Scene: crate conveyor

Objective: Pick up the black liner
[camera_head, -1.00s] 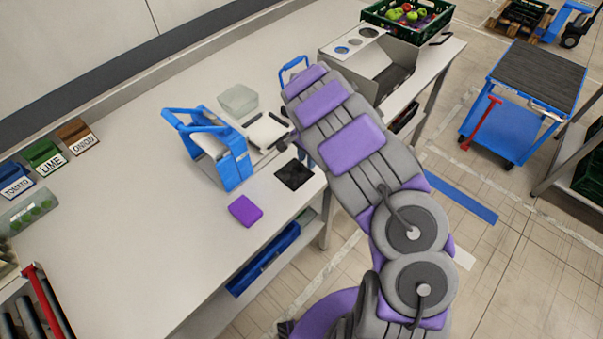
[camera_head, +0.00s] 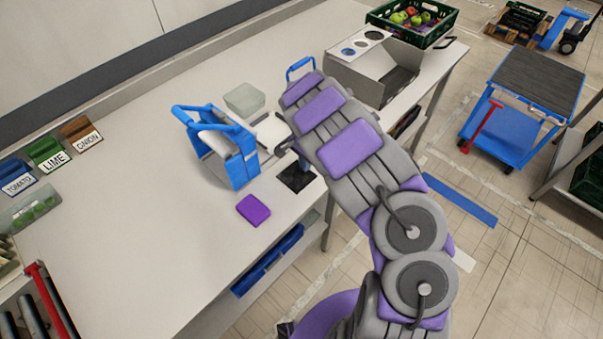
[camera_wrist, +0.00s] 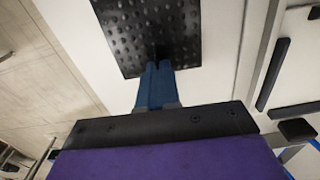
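The black liner (camera_head: 295,178) is a thin dark square lying flat near the front edge of the white table. In the wrist view the liner (camera_wrist: 140,28) has a dimpled surface. My gripper (camera_wrist: 158,66) has its two blue fingers close together, with the tips over the liner's near edge. A dark spot shows on the liner just beyond the tips. I cannot tell whether any of the liner is pinched between them. In the head view my gripper (camera_head: 303,162) is just above the liner, partly hidden by my arm.
A purple block (camera_head: 253,210) lies left of the liner. A blue-framed holder (camera_head: 222,150) stands behind it, near a clear tub (camera_head: 244,98). A metal bin (camera_head: 372,76) and a green crate (camera_head: 448,39) of produce are at the back right. The table's left middle is clear.

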